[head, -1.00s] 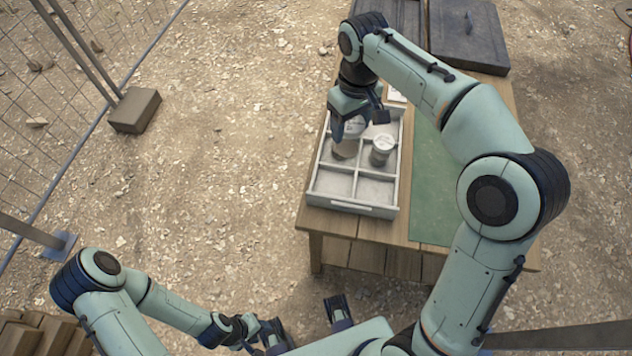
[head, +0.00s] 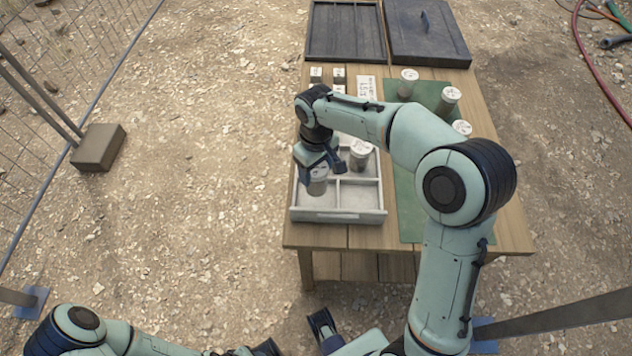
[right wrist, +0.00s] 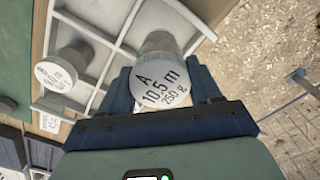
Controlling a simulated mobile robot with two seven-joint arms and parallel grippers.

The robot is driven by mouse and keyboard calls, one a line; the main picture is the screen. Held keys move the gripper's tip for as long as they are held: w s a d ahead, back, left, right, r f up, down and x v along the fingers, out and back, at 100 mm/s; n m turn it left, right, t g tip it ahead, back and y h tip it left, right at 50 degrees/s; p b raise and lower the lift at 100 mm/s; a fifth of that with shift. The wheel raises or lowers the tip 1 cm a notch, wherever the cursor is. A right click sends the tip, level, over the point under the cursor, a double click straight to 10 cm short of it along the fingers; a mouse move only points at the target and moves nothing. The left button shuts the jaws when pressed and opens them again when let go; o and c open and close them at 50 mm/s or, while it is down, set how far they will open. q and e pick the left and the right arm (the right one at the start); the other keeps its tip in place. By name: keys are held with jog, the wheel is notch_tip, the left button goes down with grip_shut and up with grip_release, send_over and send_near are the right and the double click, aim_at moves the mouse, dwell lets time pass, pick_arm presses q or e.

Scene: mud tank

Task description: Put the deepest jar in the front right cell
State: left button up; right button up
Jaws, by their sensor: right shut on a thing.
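My right gripper (head: 318,168) is shut on a jar (head: 317,187) with a white lid, over the left side of the grey divided tray (head: 338,216). In the right wrist view the held jar's lid (right wrist: 160,88) reads "A 10.5 m 250 g". The jar overlaps the front left cell in the head view; I cannot tell whether it touches the tray floor. Another white-lidded jar (head: 360,155) stands in the tray's right column, behind the front right cell (head: 359,196), which looks empty. My left gripper (head: 292,338) is open and empty at the bottom edge, partly cut off.
Three more lidded jars (head: 450,100) stand on the green mat (head: 408,200) right of the tray, partly behind my arm. Dark trays (head: 345,30) are at the back of the wooden table (head: 515,235).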

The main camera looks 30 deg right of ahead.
aim_at(316, 182)
jog(key=shift+f+b, duration=0.35)
jog(key=shift+f, duration=2.6)
jog(key=shift+f, duration=0.2)
jog(key=o, duration=1.2)
jog(key=shift+r, duration=0.15)
notch_tip(316, 182, up, 12)
jog(key=shift+r+p, duration=0.1)
jog(key=shift+p, duration=0.75)
